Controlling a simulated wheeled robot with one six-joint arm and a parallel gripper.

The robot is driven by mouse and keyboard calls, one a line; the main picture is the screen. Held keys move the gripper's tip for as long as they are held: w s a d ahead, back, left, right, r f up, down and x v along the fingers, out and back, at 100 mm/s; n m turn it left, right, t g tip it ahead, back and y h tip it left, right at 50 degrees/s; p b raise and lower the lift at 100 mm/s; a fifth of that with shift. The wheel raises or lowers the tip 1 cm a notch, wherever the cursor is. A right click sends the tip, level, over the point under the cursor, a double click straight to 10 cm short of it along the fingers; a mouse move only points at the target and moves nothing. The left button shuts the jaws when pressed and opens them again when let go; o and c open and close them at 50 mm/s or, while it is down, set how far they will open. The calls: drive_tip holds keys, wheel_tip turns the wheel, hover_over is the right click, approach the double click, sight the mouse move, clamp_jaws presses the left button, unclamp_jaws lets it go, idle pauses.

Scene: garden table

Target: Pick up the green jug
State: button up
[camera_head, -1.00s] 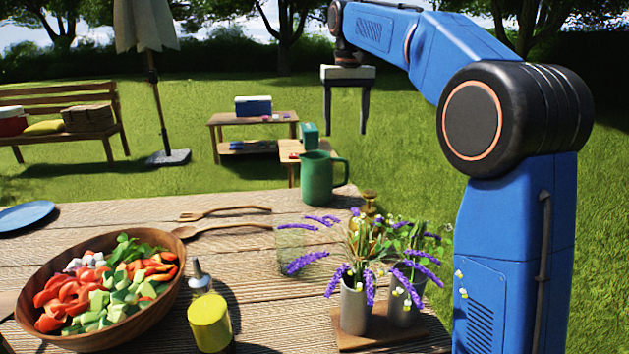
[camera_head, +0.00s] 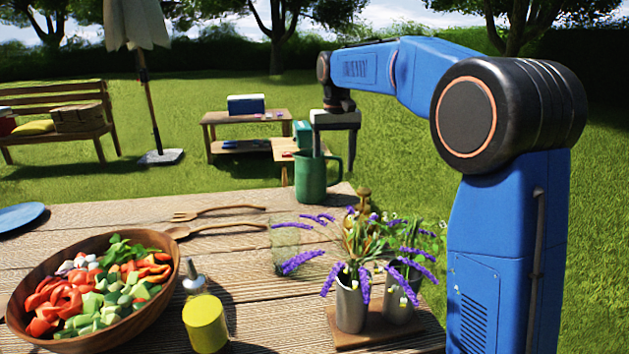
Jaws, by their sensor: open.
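The green jug (camera_head: 311,180) stands upright at the far edge of the wooden table, its handle (camera_head: 337,170) to the right. My gripper (camera_head: 334,160) points down over the jug's right side and is open. Its left finger comes down at the jug's mouth; I cannot tell whether the tip is inside or behind the rim. The right finger is a dark line just right of the handle, its tip hard to make out. The jug is not gripped.
On the table (camera_head: 100,215) are a salad bowl (camera_head: 150,310), wooden servers (camera_head: 215,228), a yellow bottle (camera_head: 205,322), a drinking glass (camera_head: 286,250), a brass object (camera_head: 363,197) and flower vases (camera_head: 350,305). A blue plate (camera_head: 20,217) lies at left. A low side table (camera_head: 225,118) stands behind on grass.

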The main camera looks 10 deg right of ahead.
drive_tip(key=shift+w+f, duration=0.1)
drive_tip(key=shift+f, duration=2.65)
drive_tip(key=c, duration=1.6)
drive_tip(key=shift+r, duration=0.2)
drive_tip(key=shift+r, duration=4.75)
drive_tip(key=shift+r, duration=0.1)
